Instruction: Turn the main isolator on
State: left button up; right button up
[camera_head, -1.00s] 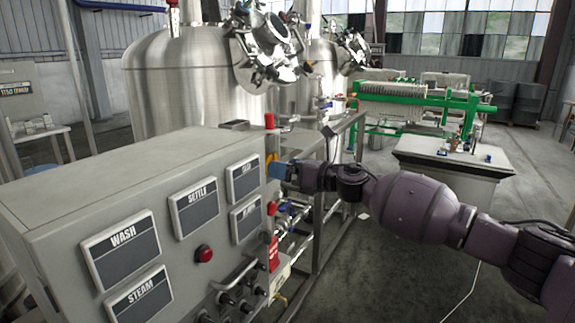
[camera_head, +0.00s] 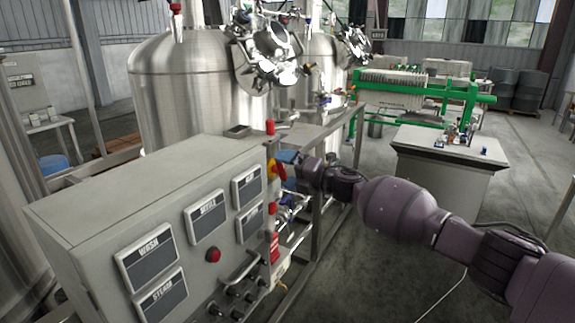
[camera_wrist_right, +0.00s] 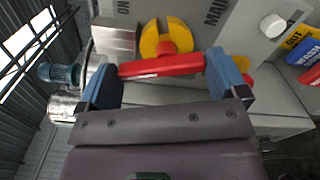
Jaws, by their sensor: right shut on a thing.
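The main isolator is a red bar handle on a yellow round base (camera_head: 272,170), on the right end of the grey control panel. In the right wrist view, the red handle (camera_wrist_right: 160,66) lies nearly level in the picture, spanning the gap between my blue fingertips, with the yellow base (camera_wrist_right: 165,38) behind it. My right gripper (camera_head: 287,170) is shut on this handle; it also shows in the wrist view (camera_wrist_right: 165,77). The letters "ON" and part of "MAIN" show on the panel beside the base. My left gripper is not in view.
The grey panel (camera_head: 110,205) carries several labelled plates, a red button (camera_head: 213,255) and black knobs. A red tag (camera_head: 274,247) and pipework sit below the isolator. Steel tanks (camera_head: 190,90) stand behind. A grey cabinet (camera_head: 450,165) stands right, with bare floor around it.

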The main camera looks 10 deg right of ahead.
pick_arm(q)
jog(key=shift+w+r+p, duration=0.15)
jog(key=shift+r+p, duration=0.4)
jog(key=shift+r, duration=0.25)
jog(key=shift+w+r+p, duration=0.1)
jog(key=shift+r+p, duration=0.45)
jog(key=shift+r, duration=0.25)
pick_arm(e)
jog(key=shift+w+m, duration=0.1)
jog(key=shift+m, duration=1.9)
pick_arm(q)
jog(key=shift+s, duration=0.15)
pick_arm(e)
jog(key=shift+d, duration=0.1)
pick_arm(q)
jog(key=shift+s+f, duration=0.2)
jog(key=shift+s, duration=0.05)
pick_arm(e)
jog(key=o, duration=0.6)
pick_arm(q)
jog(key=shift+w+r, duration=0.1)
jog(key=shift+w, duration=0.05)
